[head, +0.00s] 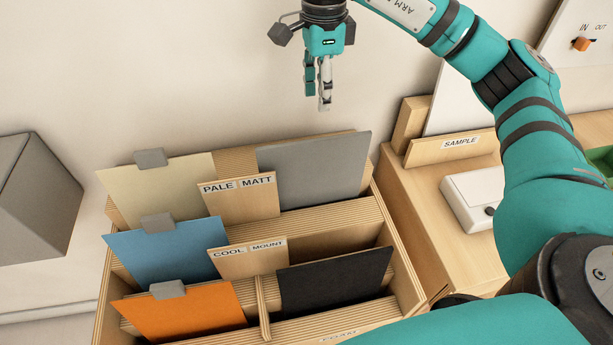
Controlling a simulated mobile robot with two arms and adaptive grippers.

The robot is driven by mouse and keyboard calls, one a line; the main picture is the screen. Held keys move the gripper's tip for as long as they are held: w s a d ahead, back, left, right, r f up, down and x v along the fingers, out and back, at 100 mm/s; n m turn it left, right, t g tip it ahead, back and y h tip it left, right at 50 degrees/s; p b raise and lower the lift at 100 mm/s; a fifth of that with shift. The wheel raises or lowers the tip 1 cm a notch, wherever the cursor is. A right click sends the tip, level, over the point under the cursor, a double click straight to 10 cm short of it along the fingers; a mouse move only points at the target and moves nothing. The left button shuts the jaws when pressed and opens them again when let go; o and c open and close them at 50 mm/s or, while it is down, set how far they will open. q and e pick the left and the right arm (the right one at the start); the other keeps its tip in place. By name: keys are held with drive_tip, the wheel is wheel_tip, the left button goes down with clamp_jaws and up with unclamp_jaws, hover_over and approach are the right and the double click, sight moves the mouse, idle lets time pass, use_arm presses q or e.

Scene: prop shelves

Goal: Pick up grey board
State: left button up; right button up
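The grey board (314,172) stands leaning in the back right slot of a wooden rack, beside the "PALE MATT" divider (236,199). Its upper part shows; its lower edge is hidden in the slot. My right gripper (318,100) hangs fingers down above and behind the board in the picture, apart from it. Nothing shows between its fingers, but they are seen nearly side-on, so I cannot tell how far apart they are. My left gripper is not in view.
The rack (372,215) also holds cream (165,192), blue (170,252), orange (185,312) and black (335,280) boards. Grey clips sit on the cream, blue and orange ones. A wooden "SAMPLE" stand (452,150) and white box (472,202) are at right.

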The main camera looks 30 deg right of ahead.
drive_tip(key=p, duration=0.2)
hover_over(315, 155)
drive_tip(key=d, duration=0.1)
wheel_tip(315, 155, down, 7)
wheel_tip(315, 155, down, 3)
drive_tip(key=shift+s+r+p, duration=0.1)
drive_tip(key=shift+p, duration=0.35)
drive_tip(key=shift+a+f+p, duration=0.1)
drive_tip(key=shift+f+p, duration=0.35)
drive_tip(key=shift+f, duration=0.35)
drive_tip(key=f, duration=0.1)
drive_tip(key=f+p, duration=0.2)
drive_tip(key=shift+w+a+f, duration=0.3)
drive_tip(key=shift+w+a, duration=0.05)
drive_tip(key=shift+f, duration=0.35)
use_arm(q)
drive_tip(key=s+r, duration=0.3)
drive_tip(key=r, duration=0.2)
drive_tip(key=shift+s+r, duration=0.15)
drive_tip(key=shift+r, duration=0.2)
use_arm(e)
drive_tip(key=shift+f, duration=0.15)
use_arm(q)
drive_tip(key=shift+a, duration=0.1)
use_arm(e)
clamp_jaws()
